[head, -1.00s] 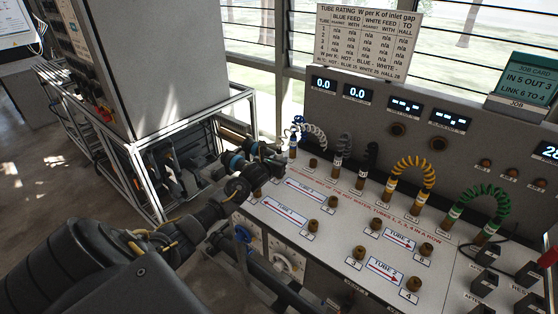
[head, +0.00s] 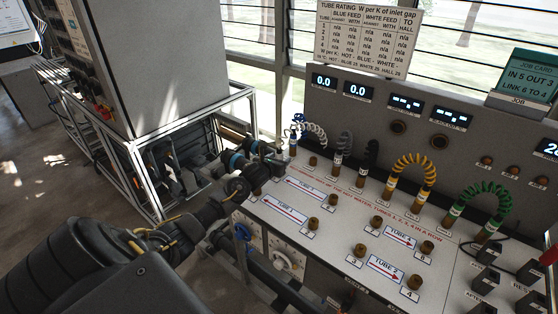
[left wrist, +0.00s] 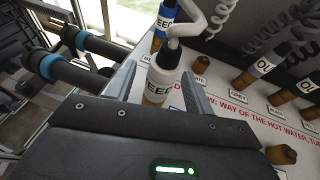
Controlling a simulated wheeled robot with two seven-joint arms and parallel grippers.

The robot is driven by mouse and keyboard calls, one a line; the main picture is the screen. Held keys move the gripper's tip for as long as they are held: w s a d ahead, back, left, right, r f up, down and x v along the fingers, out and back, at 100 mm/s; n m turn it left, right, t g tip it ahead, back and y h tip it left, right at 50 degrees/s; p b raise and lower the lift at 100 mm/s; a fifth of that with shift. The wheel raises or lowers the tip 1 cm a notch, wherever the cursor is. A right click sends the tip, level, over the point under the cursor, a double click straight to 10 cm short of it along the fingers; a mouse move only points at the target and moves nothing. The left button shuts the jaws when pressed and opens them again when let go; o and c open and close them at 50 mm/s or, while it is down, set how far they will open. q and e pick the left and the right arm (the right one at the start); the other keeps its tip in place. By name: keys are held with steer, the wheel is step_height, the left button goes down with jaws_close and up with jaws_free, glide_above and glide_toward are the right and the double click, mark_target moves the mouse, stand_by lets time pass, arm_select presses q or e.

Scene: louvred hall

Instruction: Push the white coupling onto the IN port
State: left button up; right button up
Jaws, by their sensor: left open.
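The white coupling (left wrist: 165,75), a white sleeve marked FEED above a brass end, stands between the two fingers of my left gripper (left wrist: 160,92) in the left wrist view. The fingers are open, one on each side of it. A white hose runs up from its top. In the head view my left gripper (head: 272,162) is at the panel's far left corner and hides most of this coupling. Several brass ports stand on the panel, one of them near the front (head: 360,250). I cannot read which one is the IN port. My right gripper is not in view.
A blue coupling (head: 293,146) stands close behind my left gripper. Grey, black, yellow (head: 391,187) and green (head: 455,213) coiled hoses rise farther right. A job card (head: 525,80) reads IN 5 OUT 3, LINK 6 TO 4. A metal frame (head: 155,170) stands left of the panel.

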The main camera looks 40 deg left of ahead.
arm_select(q)
steer(key=s+d+r+p, duration=0.1)
steer(key=s+r+p, duration=0.3)
steer(key=p, duration=0.3)
steer(key=shift+r, duration=0.8)
steer(key=shift+s+d, duration=0.1)
steer(key=b+v, duration=0.3)
steer(key=v, duration=0.7)
steer(key=shift+s, duration=0.3)
